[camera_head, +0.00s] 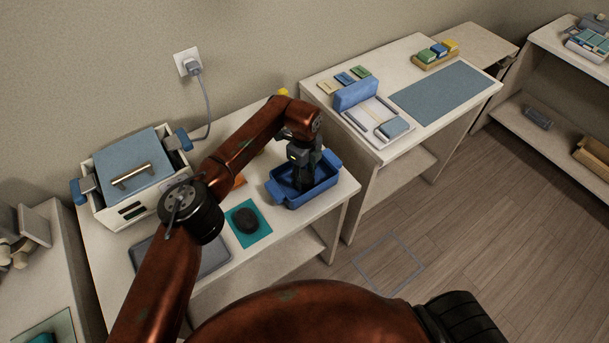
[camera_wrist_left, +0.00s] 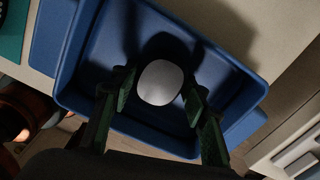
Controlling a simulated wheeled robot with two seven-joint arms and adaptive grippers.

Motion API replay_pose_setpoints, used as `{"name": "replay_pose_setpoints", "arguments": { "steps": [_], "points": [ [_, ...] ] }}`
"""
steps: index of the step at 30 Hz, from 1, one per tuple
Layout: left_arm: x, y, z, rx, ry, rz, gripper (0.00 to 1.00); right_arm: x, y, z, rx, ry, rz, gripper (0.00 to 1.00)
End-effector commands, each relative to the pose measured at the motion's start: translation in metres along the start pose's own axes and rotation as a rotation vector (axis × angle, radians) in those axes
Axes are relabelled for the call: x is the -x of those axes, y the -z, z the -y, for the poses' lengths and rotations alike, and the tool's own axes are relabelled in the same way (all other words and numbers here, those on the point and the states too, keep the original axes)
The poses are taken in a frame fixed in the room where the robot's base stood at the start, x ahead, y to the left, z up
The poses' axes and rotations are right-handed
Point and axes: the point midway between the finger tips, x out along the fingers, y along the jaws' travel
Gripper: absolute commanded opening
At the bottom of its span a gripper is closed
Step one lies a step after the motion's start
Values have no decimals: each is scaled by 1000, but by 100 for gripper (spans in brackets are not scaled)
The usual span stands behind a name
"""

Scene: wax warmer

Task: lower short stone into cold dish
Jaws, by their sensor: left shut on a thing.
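The blue dish (camera_head: 325,184) with end handles stands on the near table's right end. My left gripper (camera_head: 303,178) points down into it, its fingers inside the dish's outline. In the left wrist view the gripper (camera_wrist_left: 158,98) is shut on a pale, rounded stone (camera_wrist_left: 160,82), held between the two fingertips. The blue dish (camera_wrist_left: 88,62) surrounds the stone in that view. I cannot tell whether the stone touches the dish floor. In the head view the gripper hides the stone. My right gripper is not in view.
A dark round stone (camera_head: 245,220) lies on a teal mat (camera_head: 262,236) left of the dish. A white warmer with a blue lid (camera_head: 130,170) stands at the left back. A grey tray (camera_head: 215,258) lies in front. A second table (camera_head: 420,62) is to the right.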

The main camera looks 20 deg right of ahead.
Motion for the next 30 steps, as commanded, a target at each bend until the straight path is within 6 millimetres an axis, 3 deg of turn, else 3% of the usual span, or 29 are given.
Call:
{"name": "replay_pose_setpoints", "arguments": {
  "steps": [9, 19, 23, 30],
  "points": [
    [0, 0, 0, 0, 0, 0, 62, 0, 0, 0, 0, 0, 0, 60],
    [3, 0, 0, 0, 1, 1, 62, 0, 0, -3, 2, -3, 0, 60],
    [18, 0, 1, -1, 3, 1, 62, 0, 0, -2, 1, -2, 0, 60],
    [67, -1, 1, 1, 3, 3, 62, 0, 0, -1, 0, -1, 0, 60]
  ]
}}
